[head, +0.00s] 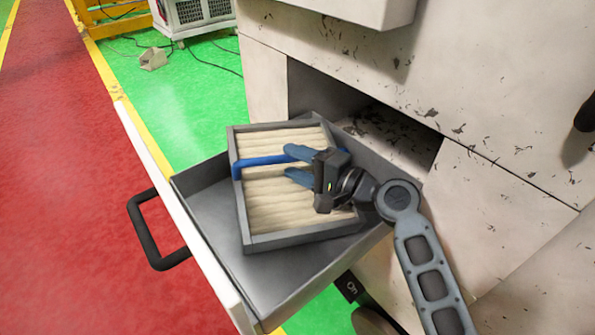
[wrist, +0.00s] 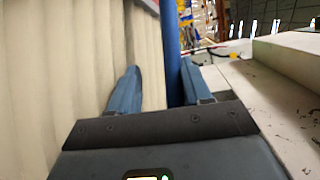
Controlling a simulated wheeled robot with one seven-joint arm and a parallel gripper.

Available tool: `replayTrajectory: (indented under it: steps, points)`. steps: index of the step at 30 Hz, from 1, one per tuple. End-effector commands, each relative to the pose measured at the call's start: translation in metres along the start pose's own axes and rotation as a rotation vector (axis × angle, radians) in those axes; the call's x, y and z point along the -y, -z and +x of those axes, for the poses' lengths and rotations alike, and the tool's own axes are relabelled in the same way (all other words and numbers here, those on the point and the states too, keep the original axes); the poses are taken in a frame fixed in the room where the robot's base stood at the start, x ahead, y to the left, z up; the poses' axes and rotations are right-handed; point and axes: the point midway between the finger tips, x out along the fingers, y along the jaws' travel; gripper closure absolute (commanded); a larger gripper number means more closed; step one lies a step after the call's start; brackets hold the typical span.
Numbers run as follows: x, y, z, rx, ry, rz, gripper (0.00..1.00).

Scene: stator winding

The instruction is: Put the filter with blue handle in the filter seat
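The filter (head: 290,207) has a grey frame, cream pleats and a blue handle (head: 262,160) across it. It lies in the pulled-out drawer (head: 205,205), turned relative to the drawer walls, its far edge seeming to overlap the rim. My gripper (head: 289,162) is over the filter's pleats at the handle, its blue fingers apart. In the wrist view the handle (wrist: 171,45) runs between the two fingers, nearer the right one; the pleats (wrist: 60,80) fill the left side. Contact with the handle cannot be made out. I cannot tell a separate filter seat apart from the drawer.
The drawer projects from a scuffed white machine (head: 500,85), with a dark opening (head: 325,90) behind it. A black drawer handle (head: 140,235) sticks out at the left. Green floor (head: 190,100) and a red walkway (head: 60,180) lie clear to the left.

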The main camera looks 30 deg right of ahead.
Motion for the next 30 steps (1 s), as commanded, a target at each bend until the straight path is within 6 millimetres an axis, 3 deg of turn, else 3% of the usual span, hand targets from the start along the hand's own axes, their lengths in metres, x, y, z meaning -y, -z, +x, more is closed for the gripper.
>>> replayTrajectory:
  steps: [1,10,24,30]
  points:
    - [-0.033,-0.002,0.000,0.005,-0.057,0.013,0.52]
    - [-0.033,-0.001,-0.013,0.003,-0.058,0.014,0.51]
    - [-0.023,0.001,-0.101,-0.002,-0.049,0.016,0.51]
    - [-0.021,0.001,-0.118,-0.001,-0.047,0.014,0.51]
